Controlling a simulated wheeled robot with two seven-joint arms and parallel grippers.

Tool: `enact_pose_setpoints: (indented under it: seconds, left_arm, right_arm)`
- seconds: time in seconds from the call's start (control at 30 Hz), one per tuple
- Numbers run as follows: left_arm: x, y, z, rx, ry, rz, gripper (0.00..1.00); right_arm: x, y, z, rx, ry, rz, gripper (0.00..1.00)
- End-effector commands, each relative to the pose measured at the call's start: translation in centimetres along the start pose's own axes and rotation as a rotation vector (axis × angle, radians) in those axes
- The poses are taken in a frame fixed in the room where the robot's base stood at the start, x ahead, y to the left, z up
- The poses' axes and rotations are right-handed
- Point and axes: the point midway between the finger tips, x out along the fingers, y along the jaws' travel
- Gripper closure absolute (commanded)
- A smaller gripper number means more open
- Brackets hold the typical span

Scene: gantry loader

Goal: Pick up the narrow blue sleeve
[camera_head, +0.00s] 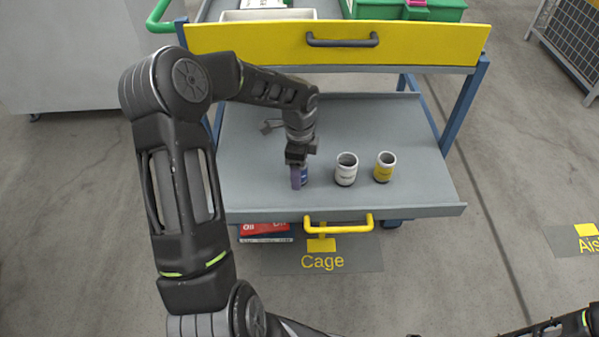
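The narrow blue sleeve (303,174) stands upright on the grey lower shelf (420,180) of the cart, at the left of a short row. My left gripper (298,162) is directly above it and hides its top. The fingers reach down at the sleeve, with a purple-blue strip along its left side. The gap between the fingers is too small to make out, so I cannot tell whether they grip it. My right gripper is out of the picture; only part of my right arm shows at the bottom right.
A white sleeve (346,170) and a yellow sleeve (384,167) stand to the right. A small grey object (271,126) lies behind my gripper. The yellow drawer front (420,44) overhangs the shelf's back. A yellow handle (338,225) is at the front. The shelf's right side is clear.

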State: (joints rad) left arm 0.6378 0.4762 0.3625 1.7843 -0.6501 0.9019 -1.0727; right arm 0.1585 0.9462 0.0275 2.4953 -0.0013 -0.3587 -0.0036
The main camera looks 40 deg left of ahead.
Motion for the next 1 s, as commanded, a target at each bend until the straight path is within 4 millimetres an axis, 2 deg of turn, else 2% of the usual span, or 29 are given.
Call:
enact_pose_setpoints:
  seconds: [0.63,1.0]
  left_arm:
    - [0.19,-0.03,-0.01,0.0,0.0,-0.001,0.37]
    - [0.19,-0.03,-0.01,0.0,0.0,-0.001,0.68]
  right_arm:
    - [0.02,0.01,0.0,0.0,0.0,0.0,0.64]
    - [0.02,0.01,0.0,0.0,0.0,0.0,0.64]
